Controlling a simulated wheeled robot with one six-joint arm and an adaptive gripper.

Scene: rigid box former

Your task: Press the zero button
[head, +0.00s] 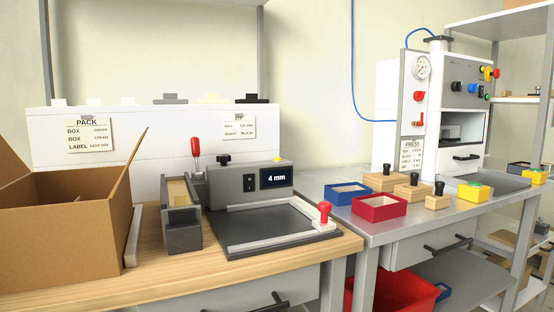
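A grey device (238,186) stands on the wooden bench, behind a dark flat plate. Its front display (276,178) reads "4 mm". A small yellowish button (277,159) shows on top at the right. A black knob (223,159) stands on top at the left. No marking reading zero can be made out, so I cannot tell which control is the zero button. My gripper is not in view.
An open cardboard box (65,230) stands at the left. A red-handled lever (195,147) rises left of the device. The dark plate (268,226) in front has a red knob (324,207) at its right corner. The press (440,110) and several trays and stamps are to the right.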

